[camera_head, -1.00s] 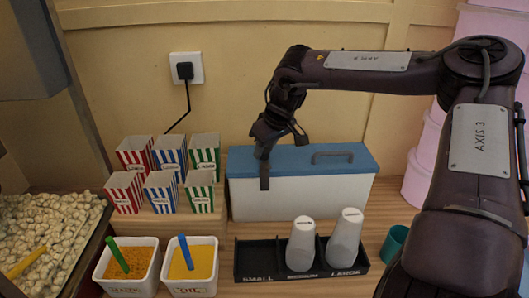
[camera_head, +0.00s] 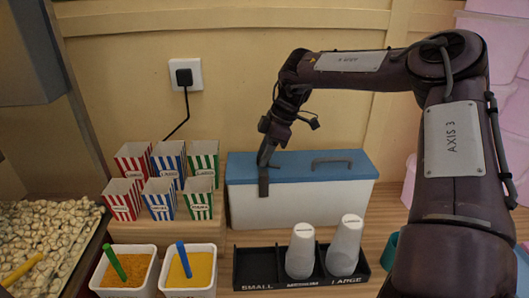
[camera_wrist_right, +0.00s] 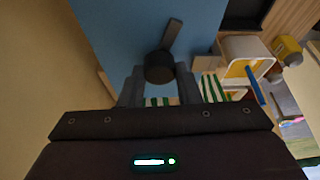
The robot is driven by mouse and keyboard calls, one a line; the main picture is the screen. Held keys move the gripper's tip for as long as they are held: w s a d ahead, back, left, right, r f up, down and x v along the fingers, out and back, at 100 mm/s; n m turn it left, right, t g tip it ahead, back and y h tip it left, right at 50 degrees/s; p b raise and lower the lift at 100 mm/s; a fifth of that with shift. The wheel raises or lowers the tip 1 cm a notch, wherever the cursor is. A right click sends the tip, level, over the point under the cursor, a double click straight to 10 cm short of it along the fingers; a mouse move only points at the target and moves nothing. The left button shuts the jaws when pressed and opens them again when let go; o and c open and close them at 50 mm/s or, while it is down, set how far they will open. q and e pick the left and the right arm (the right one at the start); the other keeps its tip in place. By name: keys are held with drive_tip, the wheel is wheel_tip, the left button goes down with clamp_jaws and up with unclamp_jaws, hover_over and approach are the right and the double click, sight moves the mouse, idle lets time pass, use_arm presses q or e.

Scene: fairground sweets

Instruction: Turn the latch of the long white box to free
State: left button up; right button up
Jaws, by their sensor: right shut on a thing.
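The long white box (camera_head: 300,204) stands against the back wall with its blue lid (camera_head: 296,165) closed. A grey handle (camera_head: 332,162) sits on the lid. My right gripper (camera_head: 265,160) reaches down to the left part of the box. In the wrist view its two fingers (camera_wrist_right: 160,88) are shut on the dark round knob of the latch (camera_wrist_right: 159,66), one on each side. A dark lever (camera_wrist_right: 172,38) extends from the knob over the blue lid. A dark strip (camera_head: 263,184) shows at the box's front edge below the gripper. My left gripper is not in view.
Striped cartons (camera_head: 160,182) stand on a wooden step left of the box. Two white tubs (camera_head: 190,272) hold orange and yellow contents with scoops. A black tray (camera_head: 256,266) with white cup stacks (camera_head: 344,246) lies in front. Pink containers (camera_head: 500,60) are at right.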

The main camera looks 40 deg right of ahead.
drive_tip(key=shift+w+n+g+y+p, duration=0.1)
drive_tip(key=shift+n+g+y+p, duration=0.35)
drive_tip(key=shift+n, duration=1.25)
drive_tip(key=shift+g, duration=0.25)
drive_tip(key=o, duration=1)
drive_tip(key=shift+d, duration=0.1)
